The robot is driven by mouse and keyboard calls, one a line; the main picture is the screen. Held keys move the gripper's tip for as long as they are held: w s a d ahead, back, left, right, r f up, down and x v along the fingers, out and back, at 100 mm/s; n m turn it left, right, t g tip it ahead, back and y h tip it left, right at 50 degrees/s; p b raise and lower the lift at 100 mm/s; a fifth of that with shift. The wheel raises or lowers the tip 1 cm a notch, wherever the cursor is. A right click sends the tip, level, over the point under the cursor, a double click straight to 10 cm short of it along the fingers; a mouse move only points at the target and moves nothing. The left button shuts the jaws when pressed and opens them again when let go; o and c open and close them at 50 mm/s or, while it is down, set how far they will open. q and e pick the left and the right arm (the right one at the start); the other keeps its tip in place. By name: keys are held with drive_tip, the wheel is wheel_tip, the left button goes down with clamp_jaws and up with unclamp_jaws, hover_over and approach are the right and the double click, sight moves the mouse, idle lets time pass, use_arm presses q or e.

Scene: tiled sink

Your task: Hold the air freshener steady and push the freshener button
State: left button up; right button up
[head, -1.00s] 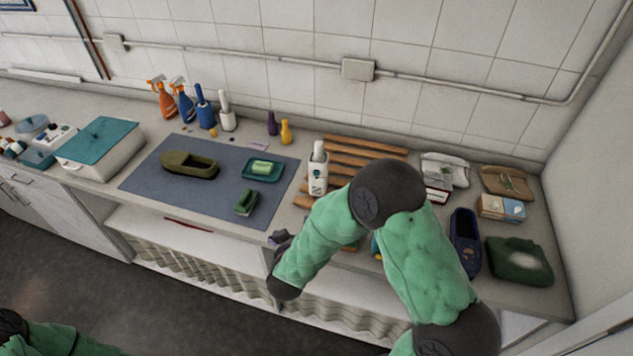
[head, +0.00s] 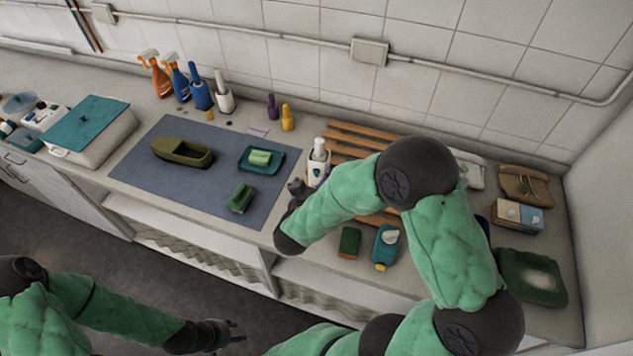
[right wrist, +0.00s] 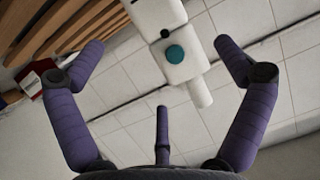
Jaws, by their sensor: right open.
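The air freshener is a white upright bottle (head: 318,163) with a round teal spot, standing at the left end of the wooden slats in the head view. In the right wrist view the white freshener (right wrist: 183,66) shows its round teal button-like disc and a small dark dot. My right gripper (head: 297,187) is at its lower left, partly hidden by my arm. In the right wrist view my right gripper (right wrist: 158,48) has its purple fingers spread wide, with the freshener between them in the picture; no contact shows. My left gripper (head: 236,332) is low, in front of the counter, fingers apart and empty.
A green sponge (head: 349,242) and teal bottle (head: 385,246) lie in front. A grey mat (head: 215,203) with a soap dish (head: 247,163) is left. A purple bottle (head: 272,106) and yellow bottle (head: 287,118) stand behind.

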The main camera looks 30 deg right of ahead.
sight(323, 171)
drive_tip(key=b+x, duration=0.1)
drive_tip(key=x, duration=0.8)
drive_tip(key=shift+w+d+b, duration=0.15)
drive_tip(key=shift+b, duration=0.2)
use_arm(q)
drive_tip(key=shift+f, duration=0.95)
use_arm(e)
drive_tip(key=c, duration=1.3)
use_arm(q)
clamp_jaws()
use_arm(e)
drive_tip(key=shift+f, duration=0.1)
drive_tip(key=shift+c, duration=0.2)
drive_tip(key=shift+f, duration=0.15)
